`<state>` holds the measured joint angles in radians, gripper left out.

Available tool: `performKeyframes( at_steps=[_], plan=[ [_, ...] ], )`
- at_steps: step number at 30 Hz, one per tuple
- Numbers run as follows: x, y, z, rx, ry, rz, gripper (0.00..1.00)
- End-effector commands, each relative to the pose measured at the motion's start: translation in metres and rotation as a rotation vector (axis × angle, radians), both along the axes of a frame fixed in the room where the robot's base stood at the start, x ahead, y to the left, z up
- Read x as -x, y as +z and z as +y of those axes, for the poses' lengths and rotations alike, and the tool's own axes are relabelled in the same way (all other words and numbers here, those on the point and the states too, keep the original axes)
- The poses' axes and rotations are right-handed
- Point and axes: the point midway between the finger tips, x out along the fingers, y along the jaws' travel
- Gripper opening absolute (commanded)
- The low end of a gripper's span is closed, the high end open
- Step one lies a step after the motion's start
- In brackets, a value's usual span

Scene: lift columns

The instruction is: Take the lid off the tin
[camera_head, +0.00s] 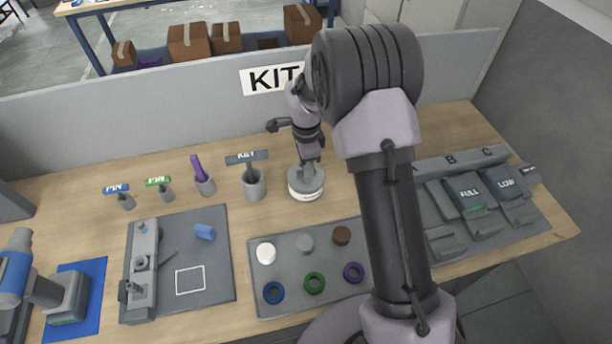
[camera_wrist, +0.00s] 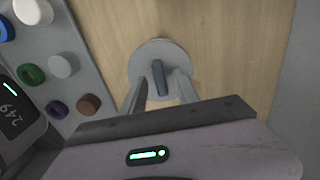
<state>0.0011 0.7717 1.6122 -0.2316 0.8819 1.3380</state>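The tin (camera_head: 306,190) is a short, round, pale container standing on the wooden bench, with a grey lid (camera_head: 296,177) on top. In the wrist view the lid (camera_wrist: 150,54) is a grey disc with a dark upright bar handle (camera_wrist: 158,76) at its middle. My gripper (camera_head: 308,166) points down over the tin. In the wrist view its two fingers (camera_wrist: 160,84) stand on either side of the handle, with a visible gap on each side. It is open and holds nothing. The fingers' exact height against the handle is hard to tell.
Left of the tin is a grey cup (camera_head: 254,187) with a KEY-labelled tool. A grey tray (camera_head: 330,258) with round pieces and rings lies in front. Grey bins (camera_head: 468,196) marked FULL and LOW stand right. A low partition (camera_head: 150,112) runs behind; bare bench surrounds the tin.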

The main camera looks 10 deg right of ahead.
Motion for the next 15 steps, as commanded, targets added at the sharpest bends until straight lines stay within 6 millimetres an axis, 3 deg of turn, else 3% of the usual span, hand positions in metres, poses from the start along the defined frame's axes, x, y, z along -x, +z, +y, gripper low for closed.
performKeyframes(
  at_steps=[1, 5, 15],
  plan=[
    [0.0001, 0.0002, 0.0000, 0.000, 0.000, 0.000, 0.25],
    [0.0001, 0.0003, 0.0000, 0.000, 0.000, 0.000, 0.00],
    [0.0001, 0.0009, 0.0000, 0.000, 0.000, 0.000, 0.00]
  ],
)
